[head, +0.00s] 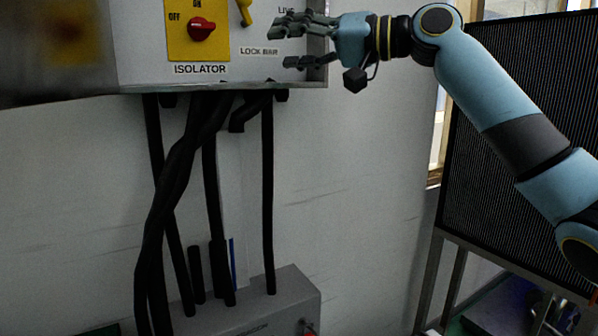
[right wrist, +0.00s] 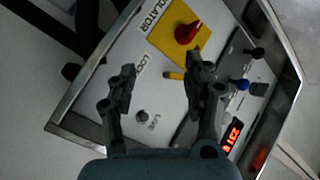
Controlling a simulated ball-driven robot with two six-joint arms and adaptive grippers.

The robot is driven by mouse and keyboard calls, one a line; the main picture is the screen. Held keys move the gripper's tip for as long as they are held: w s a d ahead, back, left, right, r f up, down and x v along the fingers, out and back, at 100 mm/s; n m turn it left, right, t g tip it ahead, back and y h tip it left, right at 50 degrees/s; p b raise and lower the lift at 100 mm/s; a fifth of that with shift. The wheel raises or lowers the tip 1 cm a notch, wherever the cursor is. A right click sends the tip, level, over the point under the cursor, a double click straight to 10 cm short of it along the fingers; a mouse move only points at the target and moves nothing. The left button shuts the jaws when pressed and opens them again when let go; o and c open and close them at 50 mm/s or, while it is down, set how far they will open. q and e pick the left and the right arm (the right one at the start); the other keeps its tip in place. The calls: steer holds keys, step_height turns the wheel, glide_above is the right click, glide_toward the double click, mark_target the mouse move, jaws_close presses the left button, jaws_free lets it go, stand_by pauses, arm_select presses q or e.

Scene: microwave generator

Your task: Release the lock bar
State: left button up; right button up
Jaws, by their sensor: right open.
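The yellow lock bar (head: 245,12) is at the top edge of the head view, on the grey panel above the LOCK BAR label, and is cut off by the frame. In the right wrist view a yellow end of it (right wrist: 175,76) shows beside a finger, which may hide the rest. The red isolator knob (head: 201,29) sits on a yellow plate (head: 180,48) to its left. My right gripper (head: 281,47) is open in front of the panel's lower right corner. Its fingers (right wrist: 160,72) appear apart with nothing held. I cannot tell whether a finger touches the bar. My left gripper is out of view.
The panel box (head: 145,45) hangs on the wall with black cables (head: 210,165) below it. A lower grey box (head: 270,310) stands beneath. A red display (right wrist: 231,135) and small knobs sit on the panel. A dark ribbed screen (head: 500,170) stands at right.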

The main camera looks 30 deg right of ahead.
steer(key=w+d+f+m+h+b, duration=0.1)
steer(key=f+b, duration=0.1)
steer(key=f, duration=0.8)
steer(key=w+d+f+m+h+b, duration=0.2)
steer(key=f, duration=0.9)
steer(key=shift+w, duration=0.25)
